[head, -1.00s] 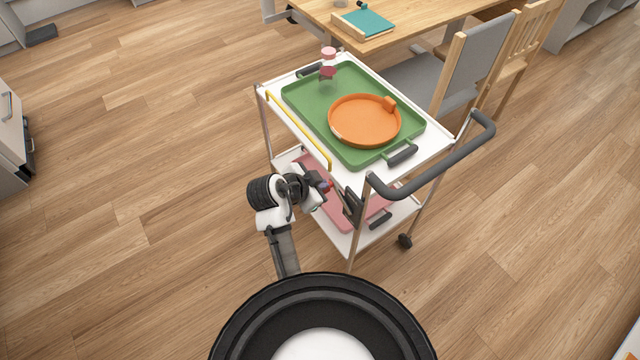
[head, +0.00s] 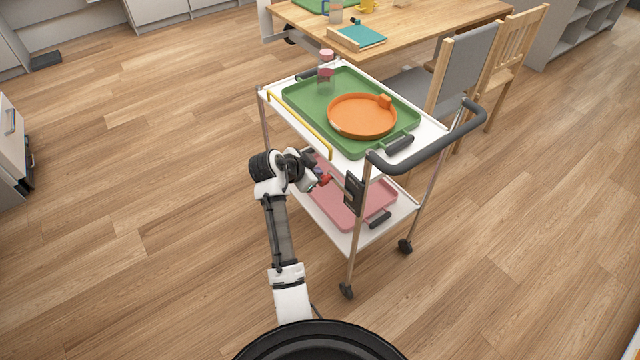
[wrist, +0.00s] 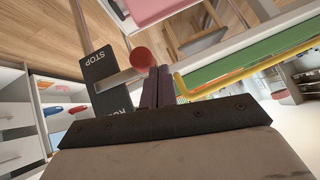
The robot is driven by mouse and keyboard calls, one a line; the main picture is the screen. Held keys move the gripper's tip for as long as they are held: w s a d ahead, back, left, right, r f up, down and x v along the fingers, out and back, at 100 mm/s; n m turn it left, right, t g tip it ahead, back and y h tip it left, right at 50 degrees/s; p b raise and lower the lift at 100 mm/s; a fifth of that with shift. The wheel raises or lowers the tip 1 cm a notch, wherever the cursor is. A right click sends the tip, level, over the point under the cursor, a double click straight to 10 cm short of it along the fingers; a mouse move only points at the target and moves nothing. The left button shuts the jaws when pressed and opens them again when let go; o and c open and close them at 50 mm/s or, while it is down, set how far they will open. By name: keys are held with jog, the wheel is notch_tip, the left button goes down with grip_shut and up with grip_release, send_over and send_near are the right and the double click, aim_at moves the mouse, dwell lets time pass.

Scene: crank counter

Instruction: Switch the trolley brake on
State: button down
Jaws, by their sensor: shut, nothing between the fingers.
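The trolley (head: 300,117) is white with two shelves. A black brake plate (head: 354,193) sits on its near leg. In the wrist view the plate (wrist: 97,68) reads STOP at one end, and a partly hidden word starting "RO" shows at the other. A pale lever (wrist: 115,79) with a red knob (wrist: 143,61) sticks out from between the two words. I cannot tell which word it is set to. My gripper (wrist: 161,72) is shut and empty, its fingertips right beside the knob; I cannot tell if they touch. The head view shows my gripper (head: 316,173) close to the knob (head: 325,180).
A green tray (head: 295,96) with an orange round tray (head: 361,115) and a pink-topped bottle (head: 326,72) is on the top shelf. A pink tray (head: 345,207) is below. A yellow rail (head: 300,124) runs along the near side. Chairs and a table (head: 440,22) stand behind.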

notch_tip(320, 180, down, 6)
jog(key=g+b, duration=0.1)
jog(key=b, duration=0.2)
jog(key=shift+w+a+n+h+b, duration=0.25)
jog(key=shift+w+n+h+b, duration=0.05)
jog(key=shift+w, duration=0.15)
jog(key=shift+f, duration=0.15)
dwell(1.4)
